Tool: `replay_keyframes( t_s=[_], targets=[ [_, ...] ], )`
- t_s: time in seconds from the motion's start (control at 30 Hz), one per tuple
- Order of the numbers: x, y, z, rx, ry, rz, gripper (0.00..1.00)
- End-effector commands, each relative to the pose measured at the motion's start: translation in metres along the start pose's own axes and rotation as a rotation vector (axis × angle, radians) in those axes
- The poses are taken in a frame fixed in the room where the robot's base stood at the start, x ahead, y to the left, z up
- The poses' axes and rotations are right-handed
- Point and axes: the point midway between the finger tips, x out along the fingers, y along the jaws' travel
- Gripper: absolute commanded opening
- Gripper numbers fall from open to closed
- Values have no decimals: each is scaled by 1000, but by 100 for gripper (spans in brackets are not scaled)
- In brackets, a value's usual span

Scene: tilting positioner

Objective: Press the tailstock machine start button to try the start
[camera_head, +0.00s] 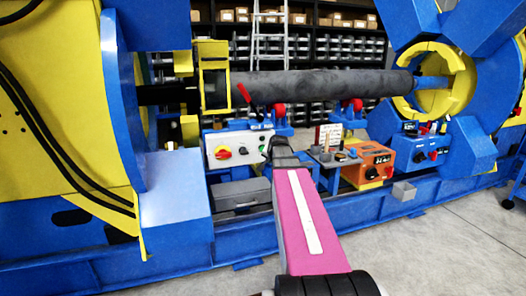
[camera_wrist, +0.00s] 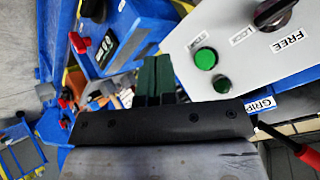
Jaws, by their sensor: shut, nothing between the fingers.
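My gripper (camera_head: 280,143) is shut and empty. In the head view it is at the right edge of a pale control panel (camera_head: 232,149). In the wrist view my dark green fingertips (camera_wrist: 154,72) point up the picture, left of a pale panel (camera_wrist: 215,40). That panel has a lit-looking green button (camera_wrist: 205,58), a darker green button (camera_wrist: 221,84) and a black knob (camera_wrist: 272,13) labelled FREE. The fingers appear apart from both buttons. The small labels by the buttons are too blurred to read, so I cannot tell which is the tailstock start.
A blue box (camera_wrist: 130,32) with red knobs lies left of my fingers in the wrist view. An orange box (camera_head: 370,163) and a blue box (camera_head: 413,152) stand right of my arm. A long grey shaft (camera_head: 320,85) spans behind. Grey floor (camera_head: 440,240) is clear front right.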

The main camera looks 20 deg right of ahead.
Motion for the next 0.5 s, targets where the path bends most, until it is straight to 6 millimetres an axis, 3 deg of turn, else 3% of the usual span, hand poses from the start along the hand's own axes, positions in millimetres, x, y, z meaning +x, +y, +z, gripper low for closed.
replay_keyframes(
  t_s=[0.5],
  targets=[
    [7,-5,-4,-2,-1,1,0]
  ],
)
